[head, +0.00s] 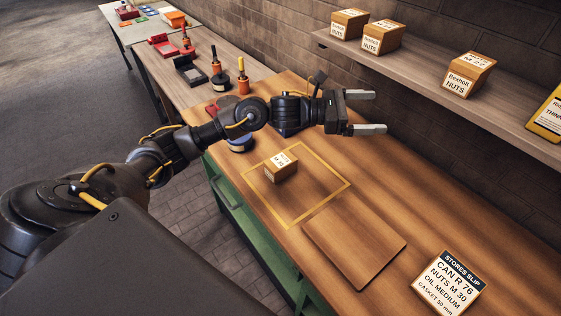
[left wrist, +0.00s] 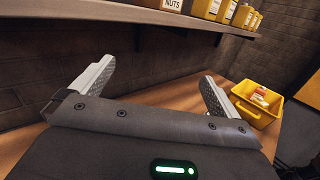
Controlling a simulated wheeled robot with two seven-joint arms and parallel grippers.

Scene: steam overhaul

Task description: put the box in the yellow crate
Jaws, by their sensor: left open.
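A small brown box with a white label reading M 30 (head: 281,168) sits on the wooden bench inside a yellow outlined square. The yellow crate (left wrist: 246,112) shows at the right of the left wrist view, with a small orange and white item inside; it is outside the head view. My left gripper (head: 378,112) is open and empty. It is held above the bench, up and to the right of the M 30 box in the head view, and points right. Its spread fingers also show in the left wrist view (left wrist: 157,76). My right gripper is not in view.
A wall shelf (head: 415,92) holds several boxes of nuts and a yellow container (head: 548,115). A wooden board (head: 354,247) and a stores slip (head: 446,284) listing NUTS M 30 lie on the bench. Oil cans and tools (head: 217,76) stand at the far left end.

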